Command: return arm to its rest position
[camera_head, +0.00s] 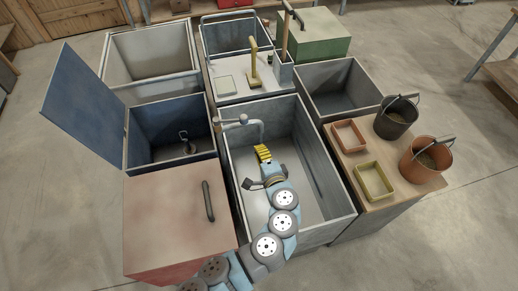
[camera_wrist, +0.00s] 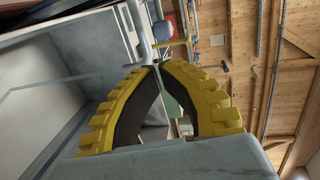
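My gripper (camera_head: 262,149) has yellow ribbed fingers and is over the large grey open basin (camera_head: 333,184) in the head view, close to the grey curved spout at the basin's far left corner. My blue arm reaches up to it from the bottom of the picture.
The spout (camera_head: 257,127) rises near my gripper. A raised blue lid (camera_head: 85,100) stands at the left, beside a red box (camera_head: 170,225). At the right, a wooden-topped cabinet (camera_head: 385,205) bears orange (camera_head: 348,136) and yellow (camera_head: 373,181) trays, and dark (camera_head: 395,122) and orange (camera_head: 420,165) buckets.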

